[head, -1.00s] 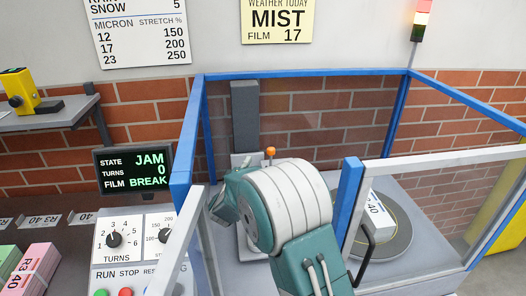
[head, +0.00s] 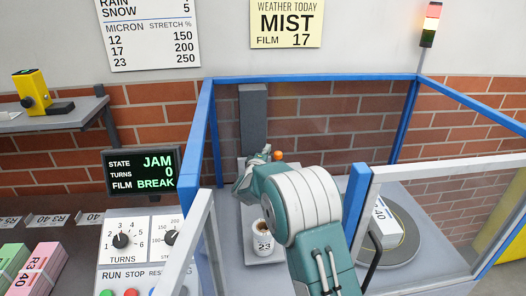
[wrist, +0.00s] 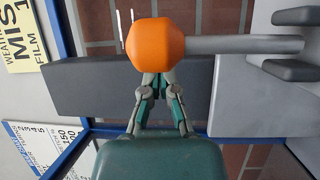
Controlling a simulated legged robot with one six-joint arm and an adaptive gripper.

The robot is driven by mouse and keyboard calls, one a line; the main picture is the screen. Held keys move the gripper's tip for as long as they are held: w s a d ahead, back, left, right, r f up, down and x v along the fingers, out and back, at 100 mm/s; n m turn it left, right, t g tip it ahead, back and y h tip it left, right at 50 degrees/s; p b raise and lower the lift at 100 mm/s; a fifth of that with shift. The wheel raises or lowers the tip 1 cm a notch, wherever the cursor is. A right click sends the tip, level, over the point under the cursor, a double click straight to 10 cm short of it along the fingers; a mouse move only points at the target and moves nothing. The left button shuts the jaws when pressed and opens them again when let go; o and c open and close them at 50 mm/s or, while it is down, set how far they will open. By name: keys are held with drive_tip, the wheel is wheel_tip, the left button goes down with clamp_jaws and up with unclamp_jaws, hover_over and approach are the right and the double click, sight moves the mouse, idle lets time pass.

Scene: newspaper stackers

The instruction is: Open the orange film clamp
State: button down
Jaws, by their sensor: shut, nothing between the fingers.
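The orange knob of the film clamp (head: 278,156) shows in the head view just right of my gripper (head: 262,156). In the wrist view the orange knob (wrist: 155,42) is large, on the end of a grey rod (wrist: 225,45) that runs right to two grey prongs. My gripper (wrist: 154,78) points at it from below; its fingers converge and are shut with nothing between them. The knob hides the very tips, so I cannot tell whether they touch it. A white roll marked 23 (head: 264,241) stands below my arm on the grey carriage.
A blue frame (head: 290,78) with clear panels surrounds the machine. A turntable (head: 385,250) with a white bundle is on the right. The control screen (head: 140,173) at left reads JAM, 0, BREAK. A grey mast (head: 253,115) rises behind the knob.

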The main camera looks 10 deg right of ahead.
drive_tip(key=shift+s+d+f, duration=0.1)
drive_tip(key=shift+s+d, duration=0.15)
drive_tip(key=shift+s, duration=0.3)
drive_tip(key=shift+s+d, duration=0.25)
drive_tip(key=shift+s, duration=0.25)
